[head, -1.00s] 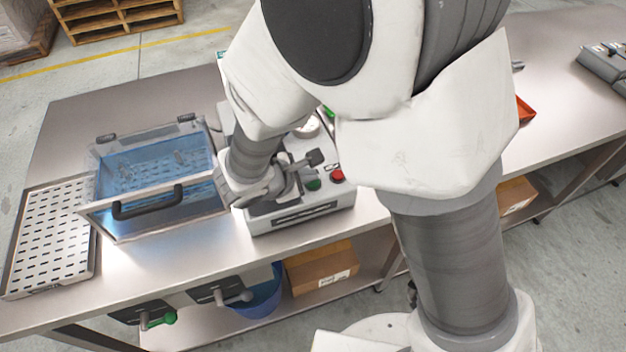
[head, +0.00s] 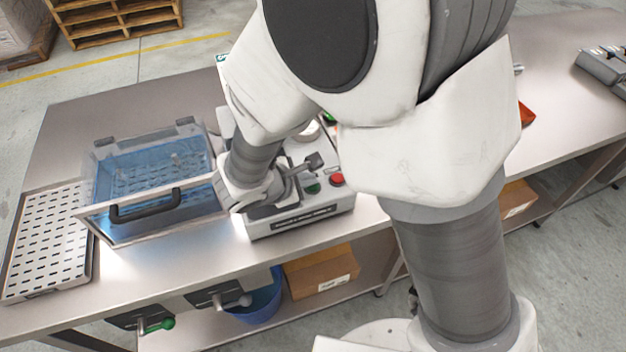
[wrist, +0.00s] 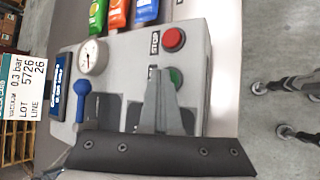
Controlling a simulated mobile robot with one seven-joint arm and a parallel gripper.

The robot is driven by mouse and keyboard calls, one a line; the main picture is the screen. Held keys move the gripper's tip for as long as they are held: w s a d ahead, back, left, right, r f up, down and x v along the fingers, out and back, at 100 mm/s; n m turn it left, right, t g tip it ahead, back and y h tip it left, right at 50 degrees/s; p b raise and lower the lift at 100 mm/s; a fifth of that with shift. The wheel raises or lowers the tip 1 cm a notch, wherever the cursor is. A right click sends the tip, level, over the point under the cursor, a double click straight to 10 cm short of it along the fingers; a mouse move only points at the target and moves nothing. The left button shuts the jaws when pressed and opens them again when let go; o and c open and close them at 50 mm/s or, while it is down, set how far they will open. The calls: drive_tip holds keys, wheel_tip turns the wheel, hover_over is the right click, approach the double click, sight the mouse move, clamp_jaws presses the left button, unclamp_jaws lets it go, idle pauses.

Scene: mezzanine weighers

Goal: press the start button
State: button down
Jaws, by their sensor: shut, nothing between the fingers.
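The grey control box (head: 290,222) stands on the metal bench. Its green button (head: 312,187), beside a red button (head: 337,179), sits on the top face; the wrist view shows the green button (wrist: 177,77) partly covered by my fingers, and the red button (wrist: 173,39) marked STOP. The label by the green button is mostly hidden. My gripper (wrist: 158,75) is shut and empty. Its tips are over or just beside the green button; I cannot tell whether they touch it. In the head view my gripper (head: 315,160) is above the box, near both buttons.
A clear-lidded chamber (head: 147,203) stands left of the box, beside a perforated tray (head: 45,240). On the box are a gauge (wrist: 93,57) and a blue-knobbed lever (wrist: 83,88). Bench space right of my arm is mostly clear.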

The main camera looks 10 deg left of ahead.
sight(308, 188)
drive_tip(key=shift+r+p, duration=0.35)
drive_tip(key=shift+r, duration=0.4)
drive_tip(key=shift+r, duration=0.1)
drive_tip(key=shift+r+p, duration=1.7)
drive_tip(key=shift+r, duration=0.8)
drive_tip(key=shift+f, duration=0.1)
drive_tip(key=s+d+r+m+g+h, duration=0.1)
drive_tip(key=d+r+m+g, duration=0.1)
drive_tip(key=d+r+m, duration=0.45)
drive_tip(key=s+d+r+m+g, duration=0.1)
drive_tip(key=d+r+m, duration=0.3)
drive_tip(key=d, duration=0.6)
drive_tip(key=s+d+r+m+y, duration=0.4)
drive_tip(key=s+d+r+m, duration=0.3)
drive_tip(key=s+m, duration=0.3)
drive_tip(key=shift+s+d+r+m+y, duration=0.3)
drive_tip(key=shift+s+d+m, duration=0.1)
drive_tip(key=shift+m, duration=0.55)
